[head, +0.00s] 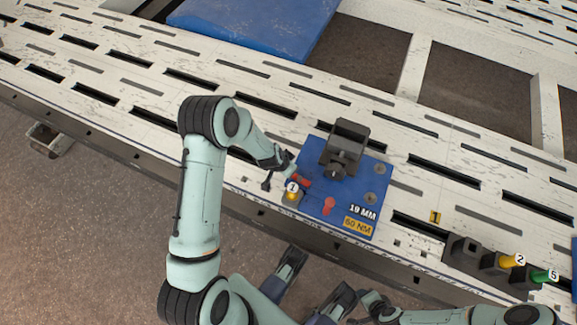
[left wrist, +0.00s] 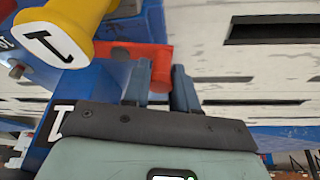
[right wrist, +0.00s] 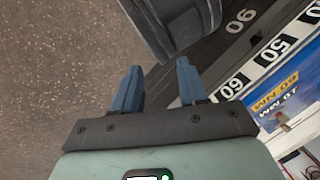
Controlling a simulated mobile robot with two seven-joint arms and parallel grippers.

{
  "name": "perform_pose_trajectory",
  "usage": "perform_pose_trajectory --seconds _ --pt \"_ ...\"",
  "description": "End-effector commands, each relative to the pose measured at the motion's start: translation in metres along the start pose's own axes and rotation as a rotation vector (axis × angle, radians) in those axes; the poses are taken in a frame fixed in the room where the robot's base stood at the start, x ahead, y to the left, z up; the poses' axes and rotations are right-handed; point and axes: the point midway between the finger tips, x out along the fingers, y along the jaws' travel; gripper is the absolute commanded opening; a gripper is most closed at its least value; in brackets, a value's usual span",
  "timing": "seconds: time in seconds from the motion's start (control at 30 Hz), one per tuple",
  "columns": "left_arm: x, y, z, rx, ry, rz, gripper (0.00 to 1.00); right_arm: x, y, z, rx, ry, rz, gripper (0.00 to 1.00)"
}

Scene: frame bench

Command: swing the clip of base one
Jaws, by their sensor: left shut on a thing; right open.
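Base one is a blue plate (head: 350,222) on the bench, bearing a black clamp block (head: 345,145) and labels reading 19 MM and 50 NM. A red clip (head: 303,181) sits at its left side; it also shows in the left wrist view (left wrist: 158,62). My left gripper (left wrist: 160,88) is shut on the red clip, its fingertips partly hiding it. A yellow-handled piece tagged 1 (head: 292,195) stands beside the clip, near in the left wrist view (left wrist: 75,25). A second red piece (head: 328,205) is on the plate. My right gripper (right wrist: 156,88) is open and empty.
Black holders (head: 465,250) with a yellow piece tagged 2 (head: 511,261) and a green piece tagged 5 (head: 543,276) stand at the right. A yellow marker 1 (head: 436,216) is on the slotted white bench (head: 150,75). A blue panel (head: 255,25) lies behind.

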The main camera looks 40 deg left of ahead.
Motion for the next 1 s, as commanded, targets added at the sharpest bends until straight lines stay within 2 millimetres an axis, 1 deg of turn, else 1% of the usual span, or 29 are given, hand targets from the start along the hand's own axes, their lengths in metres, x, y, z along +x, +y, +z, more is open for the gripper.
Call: perform_pose_trajectory --seconds 0.17,0.2,0.23,0.27,0.53,0.67,0.77,1.0 --pt "0.0 0.0 0.0 -0.002 -0.001 0.0 0.0 0.0 0.0 0.0 0.0 0.0 0.0 0.43" --pt "0.0 0.0 0.0 -0.002 -0.001 0.0 0.37 0.0 0.0 0.0 0.0 0.0 0.0 0.43" --pt "0.0 0.0 0.0 -0.002 -0.001 0.0 0.47 0.0 0.0 0.0 0.0 0.0 0.0 0.43" --pt "0.0 0.0 0.001 -0.001 -0.001 0.0 0.53 0.0 0.0 0.0 0.0 0.0 0.0 0.43" --pt "0.0 0.0 0.0 0.0 -0.001 0.001 0.53 0.0 0.0 0.0 0.0 0.0 0.0 0.43" --pt "-0.009 0.0 -0.001 0.001 0.0 0.0 0.53 -0.003 -0.001 0.003 0.0 -0.008 -0.001 0.43" --pt "-0.025 -0.001 -0.001 0.001 0.001 0.0 0.53 -0.009 -0.003 0.009 -0.002 -0.027 -0.002 0.43" --pt "-0.081 -0.001 -0.002 0.0 0.003 -0.001 0.53 -0.028 -0.009 0.033 -0.008 -0.097 -0.006 0.43"
